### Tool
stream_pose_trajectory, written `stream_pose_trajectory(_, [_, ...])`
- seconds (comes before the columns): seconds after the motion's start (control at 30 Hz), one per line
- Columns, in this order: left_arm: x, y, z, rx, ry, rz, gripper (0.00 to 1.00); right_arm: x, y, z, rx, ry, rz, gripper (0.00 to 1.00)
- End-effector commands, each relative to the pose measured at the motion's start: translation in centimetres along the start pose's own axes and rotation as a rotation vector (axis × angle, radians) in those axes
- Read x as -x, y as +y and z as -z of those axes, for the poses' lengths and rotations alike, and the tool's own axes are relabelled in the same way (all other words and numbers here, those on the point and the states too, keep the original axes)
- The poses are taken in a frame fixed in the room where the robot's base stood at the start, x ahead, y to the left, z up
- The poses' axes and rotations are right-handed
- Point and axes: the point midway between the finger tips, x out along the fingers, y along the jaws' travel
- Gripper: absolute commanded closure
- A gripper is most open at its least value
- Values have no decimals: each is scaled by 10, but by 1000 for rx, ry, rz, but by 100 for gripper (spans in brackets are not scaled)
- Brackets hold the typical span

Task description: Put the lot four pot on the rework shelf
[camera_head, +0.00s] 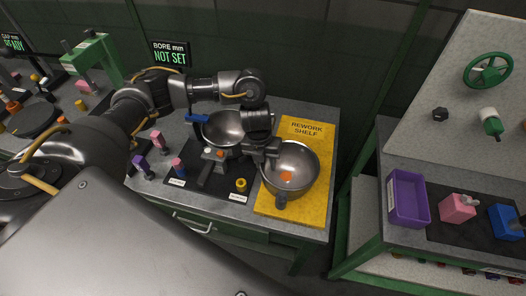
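A steel pot (301,156) rests on the yellow mat marked REWORK SHELF (308,128). It has an orange mark inside and a dark handle at its near side. A second steel pot (222,126) sits to its left, partly hidden by my arm, over a dark mat. No lot number is legible on either pot. My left gripper (268,155) points down at the left rim of the pot on the yellow mat. Its fingers overlap that rim in the picture. I cannot tell whether they grip it. My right gripper is not in view.
The dark mat (203,186) holds small labelled pieces, including a yellow knob (241,184). Pink and purple pieces stand at its left. A screen reads BORE mm NOT SET (171,54). A second bench with a purple bin (408,199) stands right, across a gap.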

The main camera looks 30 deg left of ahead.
Motion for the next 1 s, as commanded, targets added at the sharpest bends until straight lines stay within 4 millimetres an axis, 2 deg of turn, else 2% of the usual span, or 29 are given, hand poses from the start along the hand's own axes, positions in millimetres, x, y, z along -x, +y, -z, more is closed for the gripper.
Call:
stream_pose_trajectory(0.3, [61,0,-2,-4,-8,0,66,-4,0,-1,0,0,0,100])
stream_pose_trajectory(0.5, [94,1,-1,-1,-6,-1,66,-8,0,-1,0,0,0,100])
stream_pose_trajectory(0.7, [111,0,0,0,-2,-1,66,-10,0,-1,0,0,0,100])
stream_pose_trajectory(1.0, [115,0,0,0,-1,-1,66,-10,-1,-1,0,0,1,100])
